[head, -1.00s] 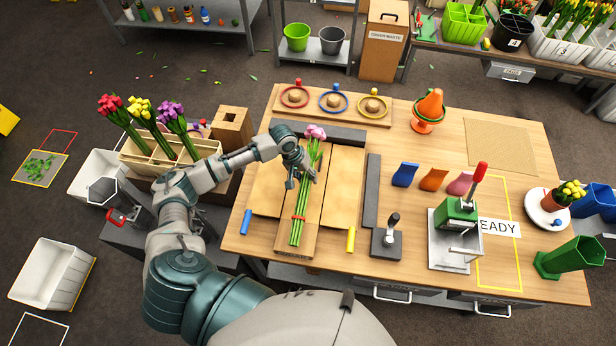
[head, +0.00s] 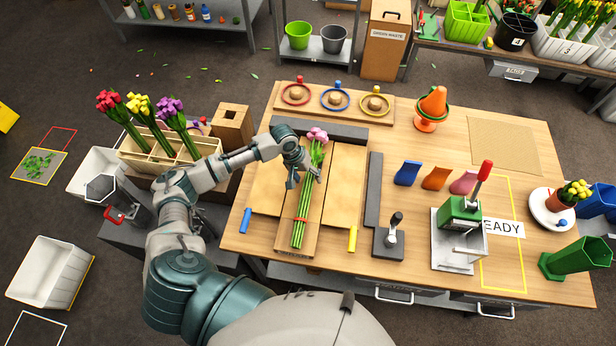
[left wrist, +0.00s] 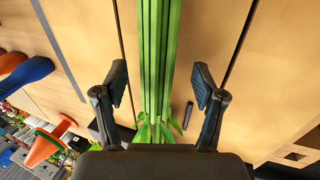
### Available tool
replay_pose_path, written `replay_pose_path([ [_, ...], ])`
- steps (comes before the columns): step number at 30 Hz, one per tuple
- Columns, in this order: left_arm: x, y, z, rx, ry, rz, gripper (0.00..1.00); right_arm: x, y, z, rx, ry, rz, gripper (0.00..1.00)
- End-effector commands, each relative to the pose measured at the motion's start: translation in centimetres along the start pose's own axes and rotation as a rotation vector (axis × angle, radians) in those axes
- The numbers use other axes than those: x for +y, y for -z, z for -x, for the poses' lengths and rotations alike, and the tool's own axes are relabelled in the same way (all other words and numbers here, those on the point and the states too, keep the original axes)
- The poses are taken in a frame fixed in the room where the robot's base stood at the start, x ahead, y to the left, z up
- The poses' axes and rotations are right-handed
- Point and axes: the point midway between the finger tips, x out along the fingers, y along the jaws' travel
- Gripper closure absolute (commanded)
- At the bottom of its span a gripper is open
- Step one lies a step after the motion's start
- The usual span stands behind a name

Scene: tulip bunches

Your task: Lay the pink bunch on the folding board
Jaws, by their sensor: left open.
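The pink bunch (head: 309,190) lies lengthwise on the middle panel of the folding board (head: 342,190). Its pink heads (head: 317,135) are at the far end and a red band (head: 300,219) circles the lower stems. My left gripper (head: 304,178) is over the upper stems, just below the heads. In the left wrist view the green stems (left wrist: 158,60) run between the two spread fingers (left wrist: 160,88), with a gap on each side. The gripper is open and the stems look loose on the board. My right gripper is not in view.
A wooden rack (head: 150,160) with red, yellow and purple bunches stands left of the board. A dark lever block (head: 388,243), a green press (head: 458,215) and coloured holders (head: 435,178) stand to the right. A ring tray (head: 335,104) lies behind.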

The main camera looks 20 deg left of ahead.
Motion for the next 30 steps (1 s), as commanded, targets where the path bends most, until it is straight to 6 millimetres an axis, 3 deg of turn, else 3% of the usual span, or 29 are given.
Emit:
replay_pose_path([
  [5, 0.1, 0.1, 2.5, 0.004, -0.002, 0.0, 0.3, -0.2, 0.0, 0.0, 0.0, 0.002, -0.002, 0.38],
  [16, 0.2, 0.1, 10.1, 0.003, 0.0, 0.0, 0.3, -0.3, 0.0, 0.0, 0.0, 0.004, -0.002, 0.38],
  [21, 0.2, 0.1, 11.6, 0.002, 0.0, 0.0, 0.3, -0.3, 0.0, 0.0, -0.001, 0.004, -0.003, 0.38],
  [30, 0.1, 0.1, 11.8, 0.001, 0.0, 0.0, 0.3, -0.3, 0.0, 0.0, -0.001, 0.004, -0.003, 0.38],
])
